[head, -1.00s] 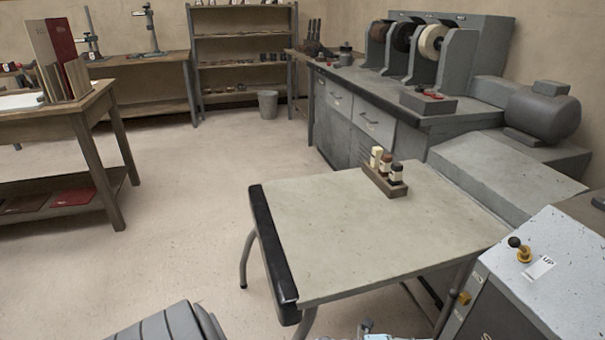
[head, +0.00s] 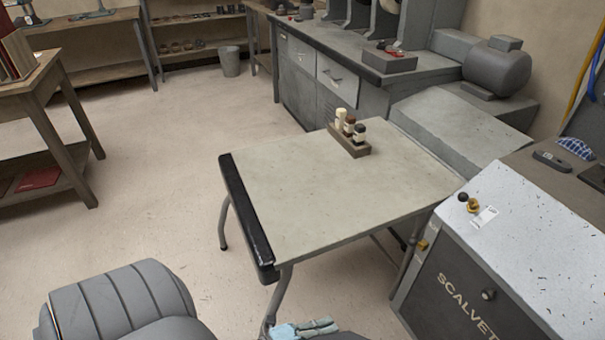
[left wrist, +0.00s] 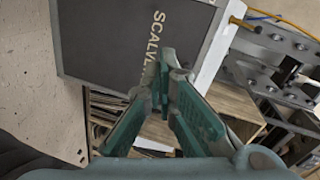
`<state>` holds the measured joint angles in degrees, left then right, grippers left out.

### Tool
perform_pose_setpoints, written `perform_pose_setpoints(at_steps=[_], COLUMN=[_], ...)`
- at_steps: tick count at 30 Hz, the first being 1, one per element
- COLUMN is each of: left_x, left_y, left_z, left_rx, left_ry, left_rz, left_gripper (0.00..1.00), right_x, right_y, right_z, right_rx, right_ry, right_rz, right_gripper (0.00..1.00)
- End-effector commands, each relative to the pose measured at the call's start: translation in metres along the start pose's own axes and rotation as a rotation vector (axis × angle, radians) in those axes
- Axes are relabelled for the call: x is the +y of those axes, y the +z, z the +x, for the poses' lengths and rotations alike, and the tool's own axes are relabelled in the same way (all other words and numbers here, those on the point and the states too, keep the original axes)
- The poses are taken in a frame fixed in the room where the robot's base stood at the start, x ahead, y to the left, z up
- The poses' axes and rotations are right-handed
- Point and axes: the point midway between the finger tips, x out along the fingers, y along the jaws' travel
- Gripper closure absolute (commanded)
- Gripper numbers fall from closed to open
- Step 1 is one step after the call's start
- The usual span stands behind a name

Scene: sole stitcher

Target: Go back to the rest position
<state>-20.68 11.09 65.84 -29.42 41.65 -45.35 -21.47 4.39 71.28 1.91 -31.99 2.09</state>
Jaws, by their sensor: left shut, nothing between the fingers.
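My left gripper (head: 302,329) shows only in part at the bottom edge of the head view, below the front of the grey-topped table. In the left wrist view its green fingers (left wrist: 164,75) come together at the tips with nothing between them. It points toward the dark side panel of the machine marked SCALVE (left wrist: 120,40), and I cannot tell the distance. My right gripper is not in either view.
A grey-topped table (head: 300,205) bears a small rack of bottles (head: 350,145). The machine (head: 500,260) stands at right. A grey seat (head: 120,300) is at bottom left. Open floor (head: 150,180) lies left of the table. Wooden shelving (left wrist: 225,100) shows in the wrist view.

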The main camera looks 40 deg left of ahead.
Motion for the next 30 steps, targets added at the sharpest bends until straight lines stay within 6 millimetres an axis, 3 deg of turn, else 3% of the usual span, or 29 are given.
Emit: perform_pose_setpoints(at_steps=[1, 6, 12, 22, 26, 30], left_x=[-0.007, 0.018, 0.035, 0.043, 0.093, 0.173], left_y=[0.006, 0.028, 0.037, 0.042, 0.061, 0.059], left_z=[-0.009, -0.029, -0.042, -0.045, -0.083, -0.165], left_rx=[-0.068, -0.253, -0.343, -0.381, -0.608, -1.011], left_ry=[0.051, 0.169, 0.219, 0.233, 0.332, 0.470], left_rz=[-0.087, -0.320, -0.428, -0.491, -0.735, -1.087], left_gripper=[1.00, 1.00, 1.00, 1.00, 1.00, 1.00], right_x=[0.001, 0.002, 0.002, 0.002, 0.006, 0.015], right_y=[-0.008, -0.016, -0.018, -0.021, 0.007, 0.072], right_z=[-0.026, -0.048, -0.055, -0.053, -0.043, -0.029], right_rx=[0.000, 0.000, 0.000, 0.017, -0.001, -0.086], right_ry=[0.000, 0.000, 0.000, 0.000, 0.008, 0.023], right_rz=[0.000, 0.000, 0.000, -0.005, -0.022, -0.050], right_gripper=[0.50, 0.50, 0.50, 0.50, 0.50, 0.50])
